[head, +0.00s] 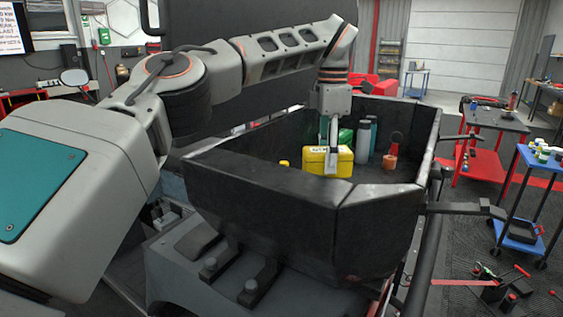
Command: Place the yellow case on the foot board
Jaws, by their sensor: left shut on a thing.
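The yellow case (314,163) is inside a dark open bin (262,195), near its middle. My left gripper (333,150) points down from above, shut on the case at its near side. The fingers cover part of the case's front, and the near wall of the bin partly blocks the view around its bottom. I cannot tell whether the case touches the bin floor. I cannot make out a foot board in this view. My right gripper is not in view.
Behind the case stand a green object (345,136) and bottles (364,140). An orange item (390,161) is to its right, and a small yellow item (284,164) to its left. The bin walls surround them. A red-legged table (493,118) and a blue cart (540,160) stand at right.

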